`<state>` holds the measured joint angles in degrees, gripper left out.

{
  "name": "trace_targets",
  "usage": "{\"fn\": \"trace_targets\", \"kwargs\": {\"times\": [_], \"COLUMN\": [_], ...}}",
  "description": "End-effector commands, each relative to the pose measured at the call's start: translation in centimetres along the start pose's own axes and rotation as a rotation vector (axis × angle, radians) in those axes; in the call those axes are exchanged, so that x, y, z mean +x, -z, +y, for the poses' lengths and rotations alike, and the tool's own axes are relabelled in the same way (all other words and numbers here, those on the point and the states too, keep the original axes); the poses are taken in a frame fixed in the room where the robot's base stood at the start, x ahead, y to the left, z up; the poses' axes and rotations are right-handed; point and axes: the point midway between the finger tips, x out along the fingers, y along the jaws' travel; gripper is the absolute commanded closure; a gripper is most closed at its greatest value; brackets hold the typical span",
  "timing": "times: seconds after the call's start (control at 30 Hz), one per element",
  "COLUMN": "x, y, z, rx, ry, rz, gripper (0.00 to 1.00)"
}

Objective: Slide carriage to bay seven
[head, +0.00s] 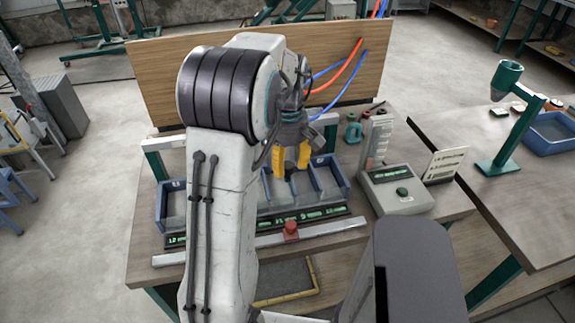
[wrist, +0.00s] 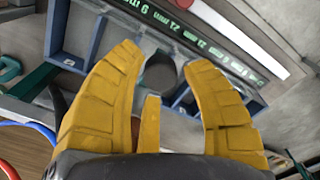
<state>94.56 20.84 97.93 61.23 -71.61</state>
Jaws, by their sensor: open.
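A small red carriage (head: 291,230) sits on a pale metal rail (head: 333,229) along the front of the bench. Behind the rail is a row of blue-walled bays (head: 343,178) with a dark strip of green-lit labels (head: 318,213) along its front. The label strip also shows in the wrist view (wrist: 188,36); I cannot make out which bay is seven. My gripper (head: 292,172) hangs over the bays, behind the carriage and apart from it. Its yellow fingers are open. In the wrist view (wrist: 164,58) a dark round shape (wrist: 160,73) shows between the fingers. My arm hides part of the bays and rail.
A wooden panel (head: 155,75) with red and blue hoses rises behind. A green stand (head: 503,125) and blue tray (head: 553,133) are on the right table.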

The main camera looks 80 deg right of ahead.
Motion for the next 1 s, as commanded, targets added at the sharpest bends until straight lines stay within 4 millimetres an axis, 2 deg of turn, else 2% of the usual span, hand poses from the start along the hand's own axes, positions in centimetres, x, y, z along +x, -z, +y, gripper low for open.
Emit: {"fn": "trace_targets", "kwargs": {"times": [0.2, 0.5, 0.53, 1.0], "x": [1.16, 1.29, 1.29, 1.27], "y": [0.0, 0.0, 0.0, 0.0], "z": [-0.02, -0.03, -0.03, -0.03], "rx": [0.0, 0.0, 0.0, 0.0], "ry": [0.0, 0.0, 0.0, 0.0], "rz": [0.0, 0.0, 0.0, 0.0], "gripper": [0.57, 0.57, 0.55, 0.97]}}
